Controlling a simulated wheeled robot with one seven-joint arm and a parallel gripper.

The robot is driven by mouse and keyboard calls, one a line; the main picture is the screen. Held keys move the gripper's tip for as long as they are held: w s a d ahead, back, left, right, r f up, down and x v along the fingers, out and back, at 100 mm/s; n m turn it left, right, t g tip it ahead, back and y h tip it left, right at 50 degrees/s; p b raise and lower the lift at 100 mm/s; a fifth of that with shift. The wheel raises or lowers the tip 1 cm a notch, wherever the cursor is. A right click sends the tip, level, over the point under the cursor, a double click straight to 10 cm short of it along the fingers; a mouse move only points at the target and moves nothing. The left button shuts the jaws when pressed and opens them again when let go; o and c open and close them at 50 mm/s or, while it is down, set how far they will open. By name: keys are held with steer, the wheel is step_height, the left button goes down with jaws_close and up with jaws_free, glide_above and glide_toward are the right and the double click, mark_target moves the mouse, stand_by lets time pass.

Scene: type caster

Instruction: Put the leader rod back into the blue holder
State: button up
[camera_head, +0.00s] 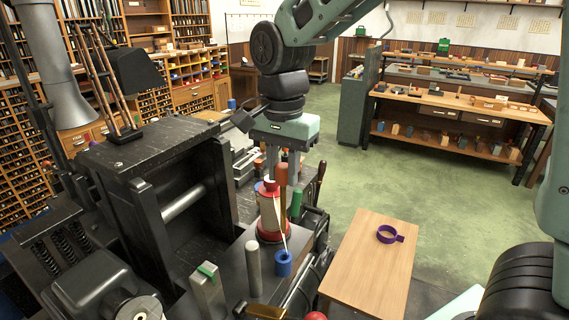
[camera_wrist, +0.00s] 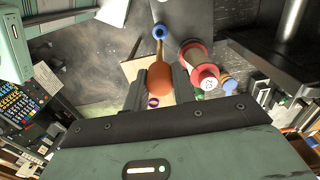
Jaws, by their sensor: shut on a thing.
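The leader rod has an orange handle (camera_head: 281,174) and a thin pale shaft that slants down toward the blue holder (camera_head: 283,263). My gripper (camera_head: 282,172) is shut on the orange handle, above the black machine. In the wrist view the rounded orange handle (camera_wrist: 160,83) sits between the two dark fingers. The shaft runs from it to the blue holder (camera_wrist: 160,33), which has a dark round opening. The shaft's lower end appears at or just over the holder's mouth. I cannot tell whether it is inside.
A red spool-like thing (camera_head: 270,228) stands close beside the rod; it also shows in the wrist view (camera_wrist: 194,54). A green handle (camera_head: 296,204) and a grey post (camera_head: 253,268) stand nearby. A wooden table (camera_head: 360,270) holds a purple ring (camera_head: 389,235). Open floor lies beyond.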

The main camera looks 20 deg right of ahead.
steer(key=b, duration=0.4)
glide_above(283, 233)
steer(key=shift+w+d+f, duration=0.1)
steer(key=shift+w+f, duration=0.05)
steer(key=shift+f, duration=1.4)
steer(key=shift+w+d+f, duration=0.1)
steer(key=shift+w+f, duration=0.05)
steer(key=shift+f, duration=1.75)
steer(key=shift+f+b, duration=1.45)
steer(key=shift+f, duration=1.1)
steer(key=o, duration=1.1)
steer(key=shift+c, duration=0.2)
steer(key=shift+r, duration=0.1)
